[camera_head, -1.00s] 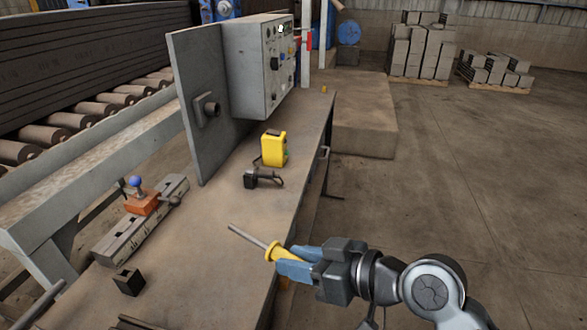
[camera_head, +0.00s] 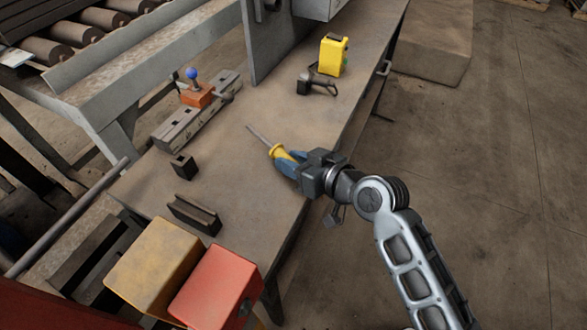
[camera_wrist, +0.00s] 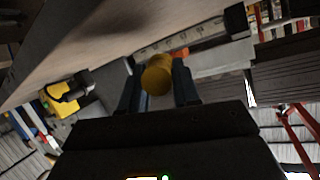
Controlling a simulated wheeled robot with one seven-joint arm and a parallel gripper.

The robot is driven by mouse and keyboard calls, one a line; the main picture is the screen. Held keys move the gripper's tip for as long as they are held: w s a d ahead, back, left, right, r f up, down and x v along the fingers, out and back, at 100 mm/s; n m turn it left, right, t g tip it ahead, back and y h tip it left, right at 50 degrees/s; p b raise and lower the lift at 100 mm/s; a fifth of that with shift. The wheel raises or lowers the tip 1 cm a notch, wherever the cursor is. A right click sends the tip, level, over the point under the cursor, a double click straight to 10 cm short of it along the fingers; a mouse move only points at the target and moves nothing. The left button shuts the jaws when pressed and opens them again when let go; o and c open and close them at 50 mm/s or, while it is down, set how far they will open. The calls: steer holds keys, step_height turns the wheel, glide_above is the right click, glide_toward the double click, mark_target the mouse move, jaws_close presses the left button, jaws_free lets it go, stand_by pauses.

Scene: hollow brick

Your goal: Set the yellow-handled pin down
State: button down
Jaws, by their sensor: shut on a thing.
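The yellow-handled pin (camera_head: 262,138) has a thin grey metal shaft and a yellow handle. My gripper (camera_head: 285,160) is shut on the yellow handle, with the shaft pointing up and left over the bench (camera_head: 225,190) in the head view. In the wrist view the round yellow end of the pin (camera_wrist: 157,75) sits between the two dark fingers of my gripper (camera_wrist: 158,88). The pin is near the bench's right edge. I cannot tell whether the shaft touches the bench top.
A grey rail with an orange block and blue knob (camera_head: 197,95) lies left. A small black block (camera_head: 184,166) and a dark channel block (camera_head: 194,214) stand nearer. Yellow (camera_head: 155,265) and red (camera_head: 217,286) boxes are at the front. A yellow device (camera_head: 333,55) and a black tool (camera_head: 315,84) are behind.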

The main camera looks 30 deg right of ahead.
steer(key=shift+f, duration=1.65)
steer(key=shift+f, duration=0.1)
steer(key=c, duration=1.1)
jaws_free()
steer(key=b+v, duration=0.1)
steer(key=v, duration=1.1)
steer(key=shift+b, duration=0.4)
steer(key=shift+s, duration=0.15)
